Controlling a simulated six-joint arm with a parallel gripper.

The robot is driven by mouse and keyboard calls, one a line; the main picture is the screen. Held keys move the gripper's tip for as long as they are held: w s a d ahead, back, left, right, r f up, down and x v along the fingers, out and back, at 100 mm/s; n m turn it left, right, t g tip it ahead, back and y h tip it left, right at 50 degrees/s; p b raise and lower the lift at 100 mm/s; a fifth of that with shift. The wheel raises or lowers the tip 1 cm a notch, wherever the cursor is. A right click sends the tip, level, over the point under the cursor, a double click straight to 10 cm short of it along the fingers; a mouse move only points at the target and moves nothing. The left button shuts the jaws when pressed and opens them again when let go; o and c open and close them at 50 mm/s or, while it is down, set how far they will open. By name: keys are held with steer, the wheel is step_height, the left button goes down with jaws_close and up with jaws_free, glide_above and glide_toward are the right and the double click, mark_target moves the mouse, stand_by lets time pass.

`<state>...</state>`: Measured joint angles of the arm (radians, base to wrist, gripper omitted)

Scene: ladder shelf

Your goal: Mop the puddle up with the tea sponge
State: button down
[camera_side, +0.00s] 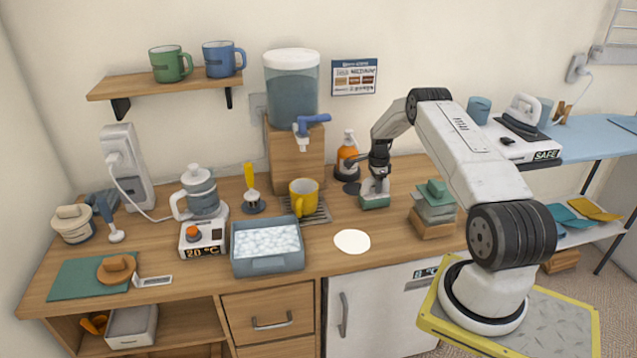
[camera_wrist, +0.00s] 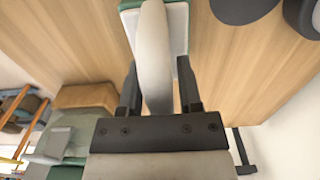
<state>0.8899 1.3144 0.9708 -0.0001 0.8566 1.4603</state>
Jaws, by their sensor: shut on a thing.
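My gripper (camera_side: 378,172) is shut on the pale upright grip of a block with a green base (camera_side: 375,203), which looks like the tea sponge. In the wrist view the pale grip (camera_wrist: 154,60) is between the two fingers (camera_wrist: 157,90). The block is low over the counter or on it; I cannot tell which. A flat white oval patch (camera_side: 352,241) lies left of and in front of the block, near the counter's front edge. A small dark patch (camera_side: 351,188) lies by the orange bottle. I cannot tell for certain which patch is the puddle.
A stack of green blocks on a wooden base (camera_side: 434,215) stands right of my gripper. The orange bottle (camera_side: 347,155) is behind left. A yellow mug (camera_side: 303,197) on a rack and a blue tub of white pieces (camera_side: 267,262) stand left of the white patch.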

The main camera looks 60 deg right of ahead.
steer(key=shift+r, duration=3.3)
steer(key=shift+w+a+r, duration=0.1)
steer(key=shift+w+a, duration=0.1)
steer(key=w+a+r+n, duration=0.2)
steer(key=w+a+n, duration=0.15)
steer(key=a, duration=0.45)
steer(key=w+a+r+n, duration=0.2)
steer(key=a+n, duration=0.3)
steer(key=a, duration=0.3)
steer(key=w+a+r+n, duration=0.25)
steer(key=a+n, duration=0.25)
steer(key=a, duration=0.3)
steer(key=s+a+r+n, duration=0.2)
steer(key=a+n, duration=0.4)
steer(key=a, duration=0.4)
steer(key=s+a+r+n, duration=0.2)
steer(key=s+a+n, duration=0.2)
steer(key=a+n, duration=0.3)
steer(key=a, duration=0.4)
steer(key=shift+s+a, duration=0.2)
steer(key=shift+a, duration=0.1)
steer(key=shift+n, duration=0.25)
